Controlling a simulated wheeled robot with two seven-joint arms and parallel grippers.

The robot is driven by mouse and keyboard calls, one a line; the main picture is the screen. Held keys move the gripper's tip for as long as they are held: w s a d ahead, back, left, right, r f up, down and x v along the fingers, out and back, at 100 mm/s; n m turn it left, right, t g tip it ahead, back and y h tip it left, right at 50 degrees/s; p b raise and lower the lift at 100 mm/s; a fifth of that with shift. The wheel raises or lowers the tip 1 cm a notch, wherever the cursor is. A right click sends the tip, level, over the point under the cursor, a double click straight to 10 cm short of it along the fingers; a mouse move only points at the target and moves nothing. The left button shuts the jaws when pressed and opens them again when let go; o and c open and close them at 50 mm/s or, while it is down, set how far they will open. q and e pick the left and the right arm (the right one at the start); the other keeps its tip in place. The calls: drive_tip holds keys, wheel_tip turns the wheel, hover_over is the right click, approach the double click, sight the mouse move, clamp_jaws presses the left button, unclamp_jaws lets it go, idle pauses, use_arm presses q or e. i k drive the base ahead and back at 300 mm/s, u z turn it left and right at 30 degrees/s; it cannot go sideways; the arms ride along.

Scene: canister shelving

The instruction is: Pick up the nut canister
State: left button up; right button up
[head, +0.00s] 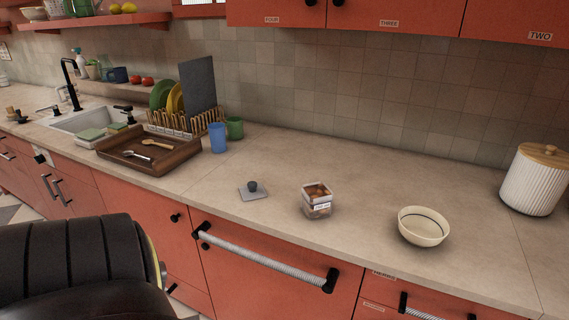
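The nut canister (318,209) stands upright on the counter near its front edge. It is a small clear square container with brown contents and a white label on its front. Its top looks open. A grey square lid with a dark knob (253,191) lies flat on the counter to its left. Neither of my grippers shows in the head view, and nothing is touching the canister.
A cream bowl (423,226) stands to the right of the canister. A ribbed white jar with a wooden lid (536,180) is at the far right. A blue cup (217,137), a wooden tray (172,165) and a dish rack stand left. The counter behind the canister is clear.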

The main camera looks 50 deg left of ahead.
sight(315, 197)
drive_tip(key=k, duration=0.4)
drive_tip(key=u, duration=2)
drive_tip(key=i, duration=0.3)
